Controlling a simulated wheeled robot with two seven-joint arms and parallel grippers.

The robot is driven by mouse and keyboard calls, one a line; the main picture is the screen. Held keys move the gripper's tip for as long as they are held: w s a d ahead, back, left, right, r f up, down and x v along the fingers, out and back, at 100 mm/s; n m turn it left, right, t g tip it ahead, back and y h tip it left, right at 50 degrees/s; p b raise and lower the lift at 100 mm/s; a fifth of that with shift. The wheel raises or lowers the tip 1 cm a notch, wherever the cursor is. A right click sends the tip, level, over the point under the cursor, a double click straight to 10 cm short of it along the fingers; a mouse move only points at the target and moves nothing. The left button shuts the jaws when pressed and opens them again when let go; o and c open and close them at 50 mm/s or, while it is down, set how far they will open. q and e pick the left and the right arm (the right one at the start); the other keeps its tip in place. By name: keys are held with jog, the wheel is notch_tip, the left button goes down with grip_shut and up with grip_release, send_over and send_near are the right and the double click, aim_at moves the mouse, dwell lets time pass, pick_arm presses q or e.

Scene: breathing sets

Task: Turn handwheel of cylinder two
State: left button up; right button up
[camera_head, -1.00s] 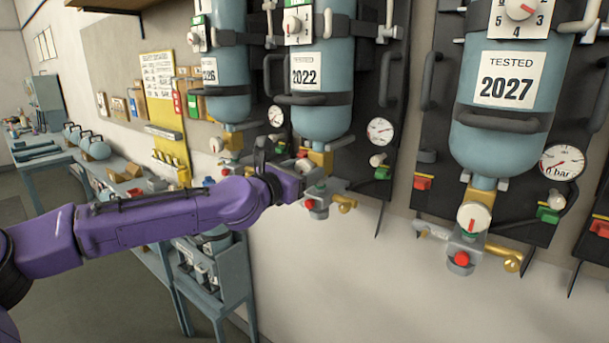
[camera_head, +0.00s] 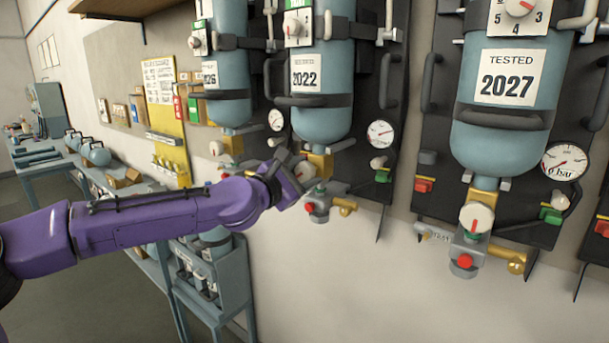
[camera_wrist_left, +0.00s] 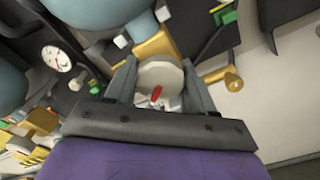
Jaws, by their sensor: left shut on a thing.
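The blue cylinder labelled 2022 (camera_head: 322,110) hangs on a dark wall panel, second of the three cylinders in the head view. Below its brass neck is a round pale handwheel (camera_head: 306,171). My left gripper (camera_head: 289,170) is at this handwheel, partly covering it. In the left wrist view the handwheel (camera_wrist_left: 160,76), with a red pointer mark, sits between the two grey fingers (camera_wrist_left: 161,88). The gripper is shut on it. The fingertips' contact is partly hidden. My right gripper is not in view.
A brass fitting (camera_head: 345,205) and red button (camera_head: 310,208) sit just below the handwheel. A gauge (camera_head: 380,133) is to the right. The 2027 cylinder (camera_head: 508,100) has its own handwheel (camera_head: 476,218). Bare wall lies below the panels.

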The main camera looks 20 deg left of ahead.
pick_arm(q)
jog(key=shift+f+m+b, duration=0.2)
jog(key=shift+m+b, duration=0.3)
jog(key=shift+m, duration=2)
jog(key=shift+a+r+m, duration=0.1)
jog(key=shift+r+m, duration=0.2)
jog(key=shift+m, duration=0.8)
jog(key=o, duration=1)
jog(key=shift+a, duration=0.1)
jog(key=shift+w+f, duration=0.1)
jog(key=shift+s+a+b, duration=0.1)
jog(key=shift+s+b, duration=0.25)
jog(key=shift+s, duration=0.1)
jog(key=p+v, duration=0.2)
jog(key=v, duration=0.7)
jog(key=shift+s+a, duration=0.15)
jog(key=shift+s, duration=0.15)
